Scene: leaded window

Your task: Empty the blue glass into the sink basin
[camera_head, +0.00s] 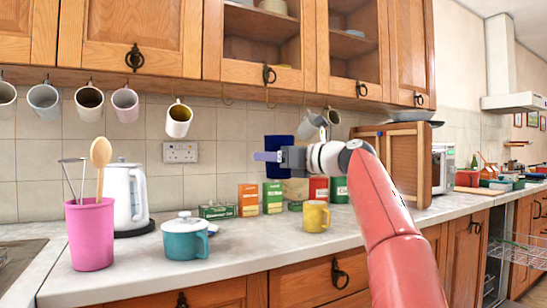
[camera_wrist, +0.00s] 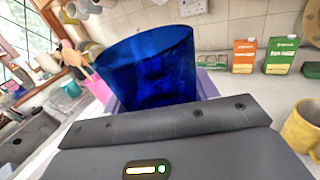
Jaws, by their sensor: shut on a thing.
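My gripper (camera_head: 268,156) is shut on the blue glass (camera_head: 279,145) and holds it in the air above the counter, in front of the tiled wall. In the head view the glass looks upright, partly hidden by the gripper. In the wrist view the blue glass (camera_wrist: 150,62) stands between the pale purple fingers, its wide rim at the top. What is inside it cannot be made out. The sink basin (camera_wrist: 32,132) shows at the left of the wrist view, well away from the glass. In the head view only a grey sink edge (camera_head: 22,252) shows at the far left.
A pink utensil cup (camera_head: 90,235), a white kettle (camera_head: 127,195) and a teal lidded pot (camera_head: 185,240) stand between the glass and the sink. Small cartons (camera_head: 248,200) and a yellow mug (camera_head: 315,216) are below the glass. Several mugs hang under the wooden cabinets (camera_head: 130,35).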

